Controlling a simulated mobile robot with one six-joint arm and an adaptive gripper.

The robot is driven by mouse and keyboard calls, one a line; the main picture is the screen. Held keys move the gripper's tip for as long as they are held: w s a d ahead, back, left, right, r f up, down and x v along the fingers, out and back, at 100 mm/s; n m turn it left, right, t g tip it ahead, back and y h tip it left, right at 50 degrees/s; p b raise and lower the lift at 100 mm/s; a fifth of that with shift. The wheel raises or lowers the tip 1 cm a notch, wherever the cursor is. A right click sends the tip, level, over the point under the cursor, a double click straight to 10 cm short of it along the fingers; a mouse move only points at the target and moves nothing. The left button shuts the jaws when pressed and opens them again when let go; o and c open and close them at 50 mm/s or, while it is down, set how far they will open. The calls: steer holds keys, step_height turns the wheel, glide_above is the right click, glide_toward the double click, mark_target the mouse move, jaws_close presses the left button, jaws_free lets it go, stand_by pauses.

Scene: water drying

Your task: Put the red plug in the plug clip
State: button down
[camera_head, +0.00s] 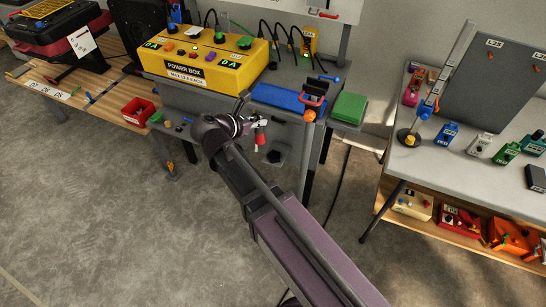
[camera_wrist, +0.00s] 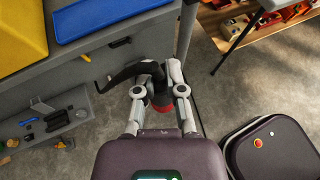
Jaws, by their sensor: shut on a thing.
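My gripper (camera_head: 252,122) is in front of the grey workbench, below its top. It is shut on the red plug (camera_head: 261,136), which hangs with its red end down. In the wrist view my gripper (camera_wrist: 159,82) has both fingers against the red plug (camera_wrist: 161,103). The plug's red body shows between the fingers, and a black curved part reaches to the left from it. I cannot make out the plug clip for certain.
A red bin (camera_head: 138,112) is at left. A grey table (camera_head: 450,170) with several coloured boxes stands right. The floor (camera_head: 100,220) at left is clear.

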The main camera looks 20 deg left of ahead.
steer(key=shift+w+d+f, duration=0.1)
steer(key=shift+d+f, duration=0.05)
steer(key=w+d+f+b, duration=0.1)
steer(key=d+f+b, duration=0.3)
steer(key=f+b, duration=0.7)
steer(key=w+d+f+b, duration=0.1)
steer(key=d+f+b, duration=0.3)
steer(key=f+b, duration=0.7)
steer(key=shift+w+f+b, duration=0.3)
steer(key=shift+w+b, duration=0.05)
steer(key=shift+b, duration=0.1)
steer(key=shift+a, duration=0.1)
steer(key=w+a+f+b, duration=0.1)
steer(key=w+a, duration=0.8)
steer(key=w, duration=0.4)
steer(key=shift+f, duration=0.2)
steer(key=shift+w, duration=0.1)
steer(key=shift+f+b, duration=1.8)
steer(key=shift+b, duration=0.2)
steer(key=shift+f, duration=0.15)
steer(key=c, duration=0.7)
jaws_free()
